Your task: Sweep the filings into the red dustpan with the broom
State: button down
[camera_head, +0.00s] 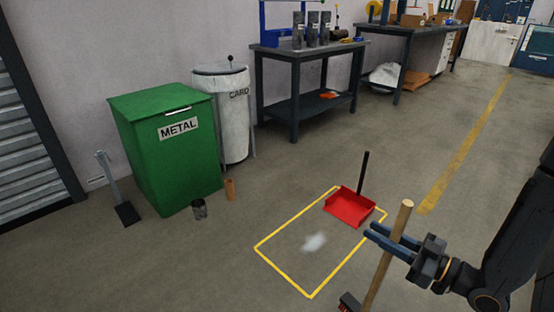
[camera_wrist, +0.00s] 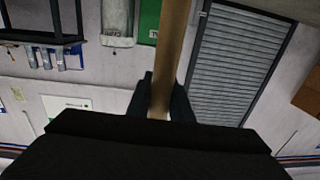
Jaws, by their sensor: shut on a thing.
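The red dustpan (camera_head: 349,207) with its black upright handle lies on the floor at the upper right corner of a yellow-outlined rectangle. The filings (camera_head: 314,242) are a pale grey patch on the floor inside the outline, to the left of and nearer than the dustpan. My gripper (camera_head: 388,236) is shut on the wooden handle of the broom (camera_head: 380,268), near its upper end. The broom is tilted, with its dark and red head (camera_head: 350,302) at the bottom picture edge, partly cut off. In the wrist view the broom handle (camera_wrist: 172,50) runs between my fingers (camera_wrist: 160,98).
A workbench (camera_head: 305,75) stands at the back. The floor around the yellow outline (camera_head: 283,268) is clear.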

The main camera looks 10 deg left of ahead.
jog(key=w+a+n+g, duration=0.1)
jog(key=w+a, duration=0.4)
jog(key=w, duration=0.3)
jog(key=w+a, duration=0.6)
jog(key=w, duration=0.2)
jog(key=w+a+r+g+y+b, duration=0.1)
jog(key=w+a+r, duration=0.1)
jog(key=w+a, duration=0.45)
jog(key=w+a+r, duration=0.3)
jog(key=a, duration=0.6)
jog(key=shift+n, duration=0.3)
jog(key=shift+w+f+b, duration=0.1)
jog(key=shift+f+b, duration=1.65)
jog(key=shift+f, duration=0.85)
jog(key=shift+d, duration=0.1)
